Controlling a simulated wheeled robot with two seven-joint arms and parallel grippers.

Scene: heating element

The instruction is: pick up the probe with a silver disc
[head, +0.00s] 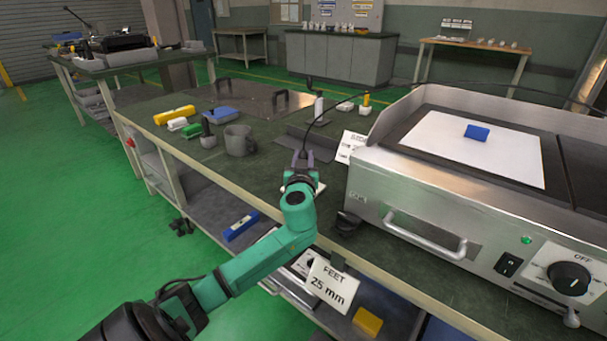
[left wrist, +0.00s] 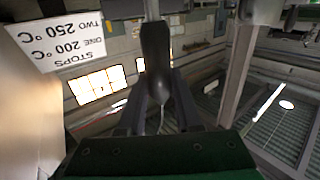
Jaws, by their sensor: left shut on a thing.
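My left gripper (head: 303,160) is over the workbench, just left of the griddle. In the left wrist view its two fingers (left wrist: 158,108) are closed on either side of a black handle, which I take to be the probe (left wrist: 155,50). A thin pale cable hangs from one end of the handle, and a silver shaft leaves the other end at the picture's top edge. No disc on it is visible. In the head view a dark cable (head: 325,112) arcs from the gripper toward the griddle. My right gripper is not in view.
The steel griddle (head: 430,230) fills the right, with a white sheet (head: 470,150) and a blue block (head: 477,132) on top. A grey mug (head: 239,141), a black-handled tool (head: 207,130) and a yellow-topped item (head: 366,103) stand on the bench. A printed card (head: 350,147) stands close by.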

